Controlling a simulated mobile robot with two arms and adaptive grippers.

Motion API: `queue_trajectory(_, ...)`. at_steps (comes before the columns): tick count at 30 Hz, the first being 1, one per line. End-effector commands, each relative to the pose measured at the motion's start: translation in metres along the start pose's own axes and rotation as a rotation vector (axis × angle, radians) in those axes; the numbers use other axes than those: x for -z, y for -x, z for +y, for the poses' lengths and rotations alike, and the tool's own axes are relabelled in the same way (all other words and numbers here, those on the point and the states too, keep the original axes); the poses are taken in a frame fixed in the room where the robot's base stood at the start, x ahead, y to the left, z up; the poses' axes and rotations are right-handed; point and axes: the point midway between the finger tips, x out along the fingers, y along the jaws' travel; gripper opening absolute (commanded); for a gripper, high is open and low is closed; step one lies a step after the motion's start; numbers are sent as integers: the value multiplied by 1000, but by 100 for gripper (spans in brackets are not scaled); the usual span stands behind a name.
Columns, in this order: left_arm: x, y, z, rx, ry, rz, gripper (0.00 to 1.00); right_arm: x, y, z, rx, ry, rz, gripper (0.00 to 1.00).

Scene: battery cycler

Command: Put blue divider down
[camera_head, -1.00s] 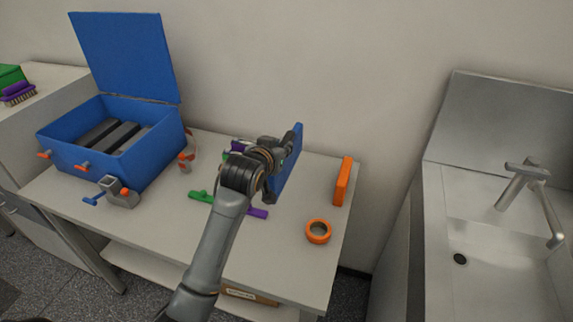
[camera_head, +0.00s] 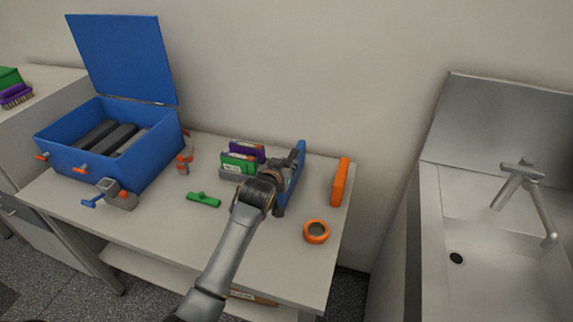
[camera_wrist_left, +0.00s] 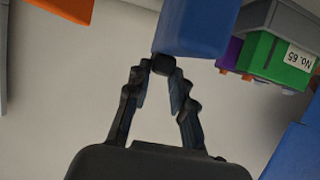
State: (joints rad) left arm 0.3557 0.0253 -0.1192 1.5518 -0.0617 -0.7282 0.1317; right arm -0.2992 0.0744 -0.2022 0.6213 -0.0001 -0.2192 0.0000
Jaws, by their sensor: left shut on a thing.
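The blue divider (camera_head: 298,172) is an upright flat panel near the table's back right, left of the orange divider (camera_head: 341,182). My left gripper (camera_head: 288,178) is shut on it and partly covers its near side. In the left wrist view the blue divider (camera_wrist_left: 198,24) sits at the tips of my left gripper (camera_wrist_left: 163,66). I cannot tell whether its lower edge touches the table. My right gripper is not in view.
A grey holder (camera_head: 231,174) with green and purple blocks stands left of the divider. An orange ring (camera_head: 316,231) and a green clip (camera_head: 203,199) lie on the table (camera_head: 160,222). An open blue box (camera_head: 130,165) is at the left. A sink (camera_head: 500,235) is at the right.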

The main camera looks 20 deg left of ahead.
Motion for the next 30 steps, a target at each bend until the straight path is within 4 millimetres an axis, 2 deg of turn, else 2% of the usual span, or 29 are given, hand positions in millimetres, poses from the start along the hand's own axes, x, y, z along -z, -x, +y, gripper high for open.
queue_trajectory(1,-2,-1,0,0,0,-2,25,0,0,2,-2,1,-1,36)
queue_trajectory(4,-2,0,0,0,0,-2,45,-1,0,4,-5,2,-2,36)
queue_trajectory(17,1,6,0,0,0,0,46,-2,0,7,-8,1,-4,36)
queue_trajectory(20,0,18,0,0,0,0,46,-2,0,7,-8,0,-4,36)
queue_trajectory(30,0,85,0,0,-1,0,46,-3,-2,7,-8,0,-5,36)
